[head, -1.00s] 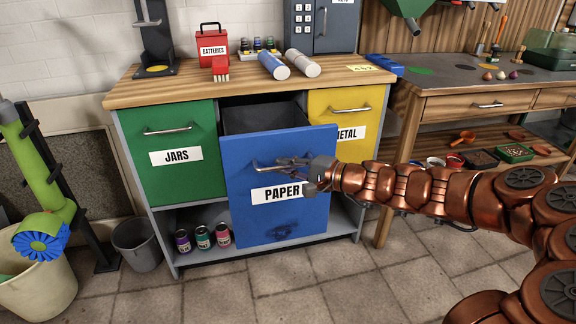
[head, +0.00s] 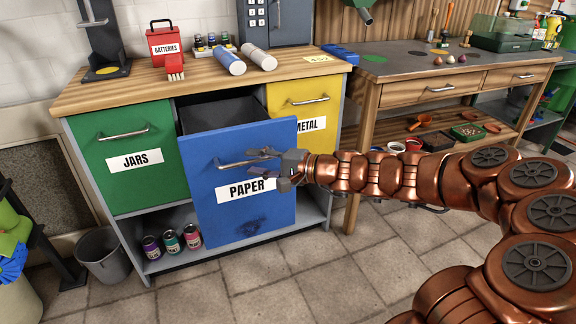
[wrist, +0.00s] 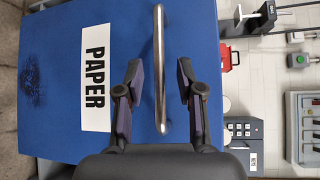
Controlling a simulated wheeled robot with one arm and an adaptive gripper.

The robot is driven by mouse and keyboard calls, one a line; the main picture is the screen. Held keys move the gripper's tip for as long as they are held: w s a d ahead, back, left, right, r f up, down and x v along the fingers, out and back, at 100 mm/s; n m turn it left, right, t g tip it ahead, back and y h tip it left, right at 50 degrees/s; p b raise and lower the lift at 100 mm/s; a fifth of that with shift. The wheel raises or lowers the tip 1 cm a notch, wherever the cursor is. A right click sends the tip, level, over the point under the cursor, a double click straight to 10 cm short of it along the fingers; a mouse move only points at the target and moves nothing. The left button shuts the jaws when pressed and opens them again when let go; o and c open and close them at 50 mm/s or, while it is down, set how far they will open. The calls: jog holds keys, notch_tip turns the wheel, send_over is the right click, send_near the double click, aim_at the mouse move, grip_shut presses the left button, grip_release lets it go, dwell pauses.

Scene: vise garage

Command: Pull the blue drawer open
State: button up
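The blue drawer (head: 238,205), labelled PAPER, stands pulled out from the cabinet, between the green and yellow fronts. Its dark bin (head: 220,113) shows behind the front. A silver bar handle (head: 233,164) runs across the front above the label; it also shows in the wrist view (wrist: 158,60). My gripper (head: 270,163) is at the handle's right part in the head view. In the wrist view my gripper (wrist: 158,84) is open, with one finger on each side of the bar and a visible gap on both sides.
Cans (head: 171,242) stand on the shelf below. A grey bucket (head: 103,255) is at the left. A workbench (head: 420,95) stands at the right. Floor in front is clear.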

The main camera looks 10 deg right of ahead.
jog(key=v, duration=0.9)
jog(key=shift+s+d, duration=0.2)
jog(key=s+a+r+n+g+h+p, duration=0.2)
jog(key=s+a+r+n+g+p, duration=0.3)
jog(key=s+p, duration=0.35)
jog(key=s+a+r+n+g+h+p, duration=0.25)
jog(key=s+a+r+g+p, duration=0.2)
jog(key=s+a+p, duration=0.35)
jog(key=s+d+r+g+h+p, duration=0.1)
jog(key=s+d+r+h+p, duration=0.3)
jog(key=s+d+p, duration=0.3)
jog(key=s+d+r+n+g+h+p, duration=0.1)
jog(key=s+d+r+h+p, duration=0.3)
jog(key=s, duration=0.6)
jog(key=d+r+p, duration=0.2)
jog(key=d+p, duration=0.1)
jog(key=d, duration=0.1)
jog(key=shift+r+h, duration=0.35)
